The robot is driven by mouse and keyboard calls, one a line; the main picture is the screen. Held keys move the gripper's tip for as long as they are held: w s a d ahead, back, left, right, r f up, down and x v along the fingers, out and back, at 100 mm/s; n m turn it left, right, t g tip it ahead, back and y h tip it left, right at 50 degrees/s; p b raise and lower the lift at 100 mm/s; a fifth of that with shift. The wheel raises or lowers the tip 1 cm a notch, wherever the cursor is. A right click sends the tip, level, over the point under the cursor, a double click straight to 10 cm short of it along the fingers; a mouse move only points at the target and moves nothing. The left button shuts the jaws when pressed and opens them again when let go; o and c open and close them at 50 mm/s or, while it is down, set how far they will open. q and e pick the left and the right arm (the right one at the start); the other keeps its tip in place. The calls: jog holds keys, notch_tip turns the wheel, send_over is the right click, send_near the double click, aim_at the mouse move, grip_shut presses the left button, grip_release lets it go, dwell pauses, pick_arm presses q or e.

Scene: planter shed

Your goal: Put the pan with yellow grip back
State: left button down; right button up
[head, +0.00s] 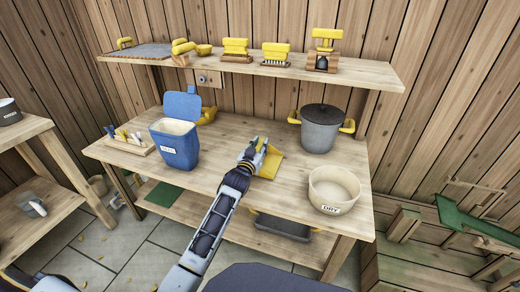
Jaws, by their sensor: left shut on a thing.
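My left gripper (261,149) is shut on a yellow, flat, pan-like thing (270,165) above or at the middle of the bench top. The fingers cover part of it, so I cannot tell its grip from its body or whether it touches the wood. My right gripper is not in view.
The bench top (240,185) holds a blue lidded bin (175,148), a grey pot (321,130) with yellow handles, a cream bowl (334,190) labelled DRY and a tool rack (130,145).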

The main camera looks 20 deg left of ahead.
pick_arm(q)
jog(key=shift+f, duration=0.25)
jog(key=c, duration=1.2)
grip_release()
jog(key=shift+o, duration=0.2)
jog(key=shift+r, duration=0.1)
